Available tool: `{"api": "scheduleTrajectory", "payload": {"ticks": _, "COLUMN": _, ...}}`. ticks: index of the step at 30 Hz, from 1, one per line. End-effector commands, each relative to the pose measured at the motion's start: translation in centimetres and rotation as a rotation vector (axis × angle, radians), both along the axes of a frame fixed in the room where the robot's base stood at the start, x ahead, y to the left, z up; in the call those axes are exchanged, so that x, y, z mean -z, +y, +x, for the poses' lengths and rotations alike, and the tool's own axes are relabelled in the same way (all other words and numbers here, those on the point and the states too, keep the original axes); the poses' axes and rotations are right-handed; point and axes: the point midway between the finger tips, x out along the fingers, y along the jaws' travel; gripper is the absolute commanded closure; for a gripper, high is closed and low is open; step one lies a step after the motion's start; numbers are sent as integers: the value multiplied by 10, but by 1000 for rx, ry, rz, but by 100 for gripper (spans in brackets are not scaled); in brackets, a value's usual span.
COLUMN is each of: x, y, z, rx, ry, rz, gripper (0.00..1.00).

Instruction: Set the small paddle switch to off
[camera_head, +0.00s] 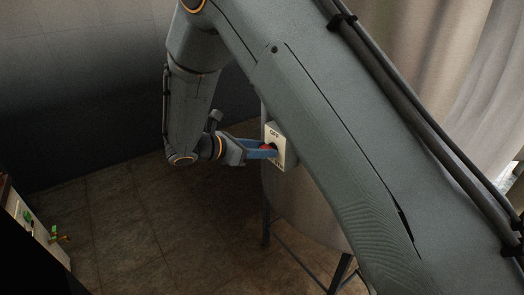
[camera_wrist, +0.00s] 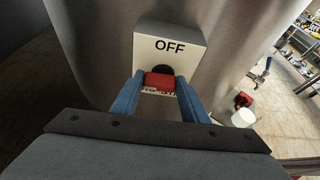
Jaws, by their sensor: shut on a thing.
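The paddle switch is a small red paddle (camera_wrist: 160,82) on a pale switch plate (camera_wrist: 183,38) fixed to the side of the bulk tank (camera_wrist: 105,60). "OFF" is printed at the top of the plate; the lettering below the paddle is partly hidden. In the head view the plate (camera_head: 275,134) faces left and the red paddle (camera_head: 268,147) shows at its middle. My gripper (camera_head: 266,153) reaches it from the left. In the wrist view my gripper's blue fingers (camera_wrist: 160,88) stand on both sides of the red paddle, shut on it. Whether the paddle is tipped up or down is unclear.
The tank stands on dark metal legs (camera_head: 266,222) above a tiled floor (camera_head: 130,215), which is open at the left. A box with small coloured fittings (camera_head: 35,228) is at the lower left. Shelves (camera_wrist: 300,45) stand far right in the wrist view.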

Motion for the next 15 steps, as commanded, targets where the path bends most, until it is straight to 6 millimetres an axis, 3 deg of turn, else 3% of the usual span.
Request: {"api": "scheduleTrajectory", "payload": {"ticks": 15, "x": 3, "y": -3, "z": -4, "rx": -2, "ry": -391, "rz": 254, "gripper": 82}}
